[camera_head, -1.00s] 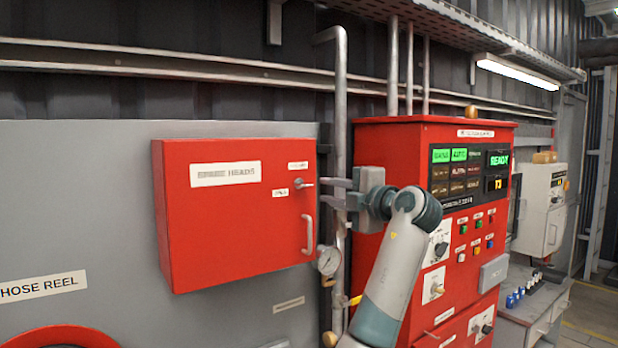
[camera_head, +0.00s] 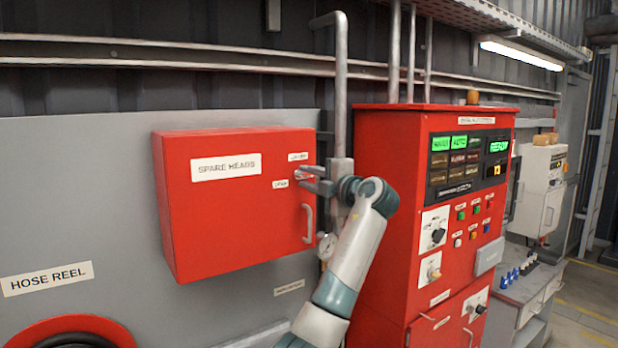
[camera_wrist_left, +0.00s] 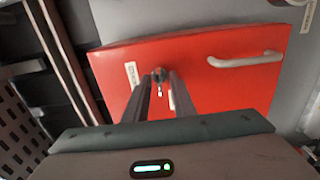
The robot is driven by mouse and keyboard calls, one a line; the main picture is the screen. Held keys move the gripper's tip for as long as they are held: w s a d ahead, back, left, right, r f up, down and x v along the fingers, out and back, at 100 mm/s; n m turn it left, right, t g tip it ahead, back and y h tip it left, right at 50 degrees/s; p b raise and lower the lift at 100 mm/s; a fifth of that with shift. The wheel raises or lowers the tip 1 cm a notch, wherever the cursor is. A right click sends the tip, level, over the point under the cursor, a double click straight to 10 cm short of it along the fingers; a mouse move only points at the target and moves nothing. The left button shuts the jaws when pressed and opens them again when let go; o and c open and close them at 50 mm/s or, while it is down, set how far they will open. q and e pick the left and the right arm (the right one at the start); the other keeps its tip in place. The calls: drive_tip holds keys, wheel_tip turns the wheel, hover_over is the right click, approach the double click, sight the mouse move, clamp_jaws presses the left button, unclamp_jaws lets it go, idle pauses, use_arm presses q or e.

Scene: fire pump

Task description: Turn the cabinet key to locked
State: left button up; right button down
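The red cabinet (camera_head: 235,225), labelled SPARE HEADS, is on the grey wall with its door shut. Its small metal key (camera_head: 301,175) is near the door's right edge, between one small label above and one below. My left gripper (camera_head: 306,179) is at the key, coming from the right, with its two fingers apart. In the left wrist view, the key (camera_wrist_left: 160,76) shows between the tips of my left gripper (camera_wrist_left: 161,82). I cannot tell whether either finger touches it. The key's exact angle is partly hidden by the fingers. My right gripper is not in view.
The door handle (camera_head: 308,224) is just below the key. A vertical pipe (camera_head: 341,90) and a pressure gauge (camera_head: 327,246) are close to the right of the cabinet. The red pump control panel (camera_head: 385,150) stands behind and right of my left arm.

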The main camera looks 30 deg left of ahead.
use_arm(q)
clamp_jaws()
drive_tip(key=m+b, duration=1.2)
drive_tip(key=m, duration=0.6)
idle(0.4)
idle(0.4)
